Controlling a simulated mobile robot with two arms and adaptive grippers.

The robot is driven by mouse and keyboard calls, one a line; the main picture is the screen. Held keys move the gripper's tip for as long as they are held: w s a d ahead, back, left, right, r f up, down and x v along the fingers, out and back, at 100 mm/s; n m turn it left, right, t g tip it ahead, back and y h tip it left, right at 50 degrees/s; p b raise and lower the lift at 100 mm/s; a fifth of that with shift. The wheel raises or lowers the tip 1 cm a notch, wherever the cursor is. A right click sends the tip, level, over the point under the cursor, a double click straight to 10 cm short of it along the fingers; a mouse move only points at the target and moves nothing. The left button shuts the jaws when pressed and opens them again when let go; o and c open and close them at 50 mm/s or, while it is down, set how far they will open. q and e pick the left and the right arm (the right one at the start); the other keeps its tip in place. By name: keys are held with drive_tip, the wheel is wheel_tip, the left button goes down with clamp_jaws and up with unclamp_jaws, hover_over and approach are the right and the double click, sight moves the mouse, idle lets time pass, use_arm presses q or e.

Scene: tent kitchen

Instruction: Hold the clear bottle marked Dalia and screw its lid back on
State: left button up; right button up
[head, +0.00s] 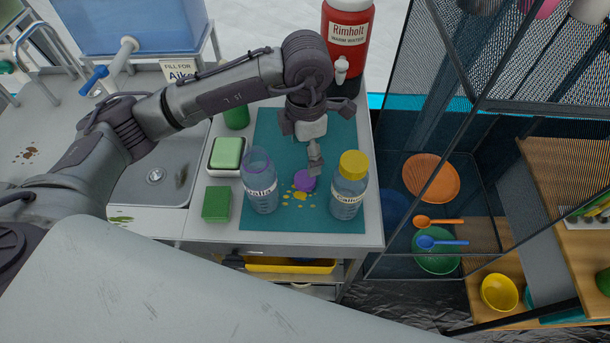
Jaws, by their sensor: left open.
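An open clear bottle (260,183) stands upright on the teal mat (268,128); its label is partly legible and I cannot read the name for certain. A purple lid (305,180) lies on the mat just right of this bottle. Another clear bottle (348,190), with a yellow lid on, stands to the right; its label seems to read Calio. My left gripper (314,148) is open and empty, pointing down just behind the purple lid, apart from both bottles. My right gripper is out of view.
Yellow spots (290,196) mark the mat near the lid. A green sponge (228,153) in a dish and a green block (216,204) sit left. A red Rimholt dispenser (345,40) stands behind. A sink (150,178) lies left, a mesh rack (445,130) right.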

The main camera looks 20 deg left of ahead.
sight(305, 179)
use_arm(q)
wheel_tip(305, 179, down, 3)
drive_tip(key=shift+s+r, duration=0.1)
drive_tip(key=shift+r, duration=0.1)
drive_tip(key=shift+f, duration=0.45)
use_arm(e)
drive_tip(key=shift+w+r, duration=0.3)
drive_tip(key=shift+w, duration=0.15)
use_arm(q)
drive_tip(key=shift+f+p, duration=0.15)
drive_tip(key=shift+p, duration=0.2)
wheel_tip(305, 179, down, 5)
drive_tip(key=shift+r+p, duration=0.1)
drive_tip(key=shift+p, duration=0.7)
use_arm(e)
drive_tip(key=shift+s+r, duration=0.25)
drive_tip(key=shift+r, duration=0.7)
use_arm(q)
drive_tip(key=c, duration=0.8)
